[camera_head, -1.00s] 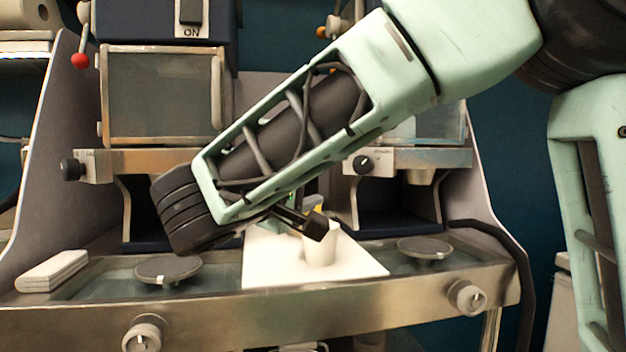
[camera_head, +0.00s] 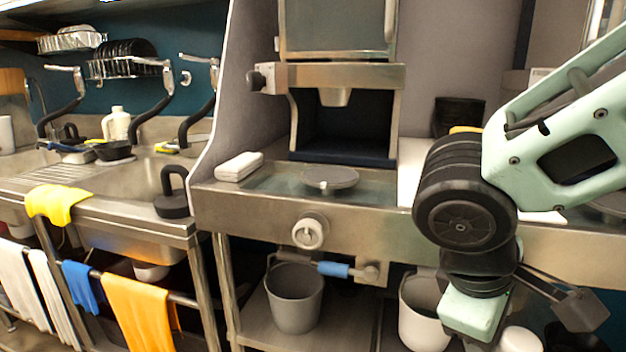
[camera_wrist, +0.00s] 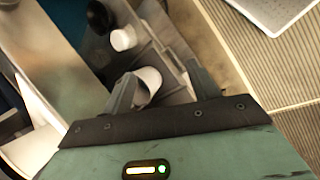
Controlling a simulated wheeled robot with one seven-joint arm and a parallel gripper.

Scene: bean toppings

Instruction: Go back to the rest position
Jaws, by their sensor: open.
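My gripper (camera_wrist: 162,88) is open in the wrist view, its two fingers spread apart. A white cup-like object (camera_wrist: 150,77) shows between the fingers; it seems to lie beyond them, and I cannot tell its exact distance. In the head view my forearm reaches in from the right, and the wrist hangs down in front of the steel counter (camera_head: 258,208). The white board (camera_head: 408,186) on the counter is mostly hidden behind my arm.
A round dark plate (camera_head: 330,178) and a white block (camera_head: 239,166) lie on the counter. A sink with towels (camera_head: 140,312) is at the left. The wrist view shows ribbed flooring (camera_wrist: 262,58) at the right.

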